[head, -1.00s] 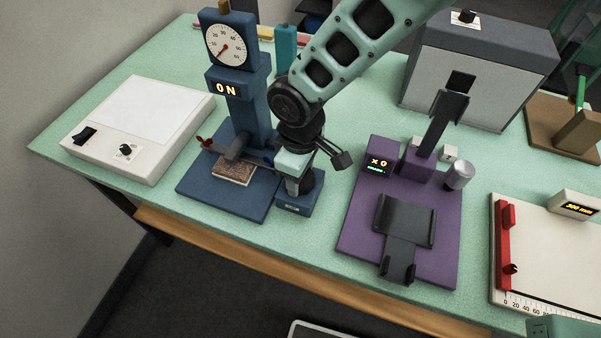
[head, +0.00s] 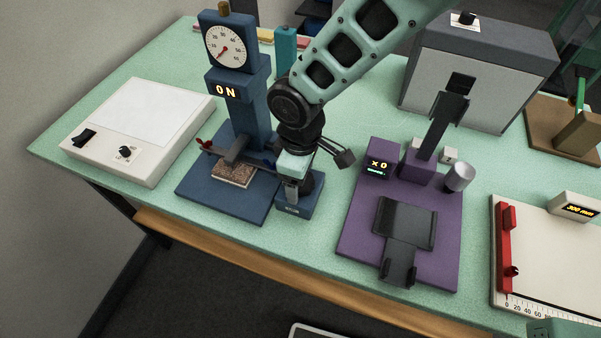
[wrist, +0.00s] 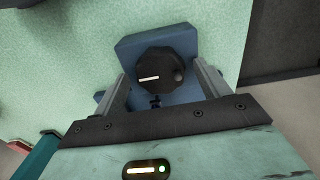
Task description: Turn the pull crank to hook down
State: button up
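The pull crank (wrist: 165,64) is a black faceted knob on a blue block in the wrist view. A white line on it points left, and a small round handle stands at its right. The block (head: 297,208) shows at the right of the blue pull tester (head: 250,120) in the head view. The tester's lit sign reads 0 N. My gripper (wrist: 165,92) points down over the crank, its fingers apart on the crank's left and right. I see no clear contact. In the head view my gripper (head: 293,185) hides the crank. The hook cannot be made out clearly.
A brown sample (head: 234,175) lies on the tester's base. A white box (head: 140,125) with a switch and knob stands left. A purple device (head: 440,245) reading X 0 stands right, with a green strip of table (head: 325,220) between. A grey box (head: 480,70) stands behind.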

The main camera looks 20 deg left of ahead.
notch_tip(320, 180, up, 17)
jog(key=b, duration=0.3)
jog(key=shift+r, duration=0.2)
dwell(0.4)
jog(key=s+d+f+m, duration=0.1)
jog(key=s+d+m, duration=0.3)
jog(key=d, duration=0.8)
jog(key=s+d+m, duration=0.5)
jog(key=s+d, duration=0.2)
jog(key=d, duration=0.5)
jog(key=shift+s+d+f+m+y, duration=0.3)
jog(key=shift+d+f, duration=0.05)
jog(key=shift+f, duration=0.05)
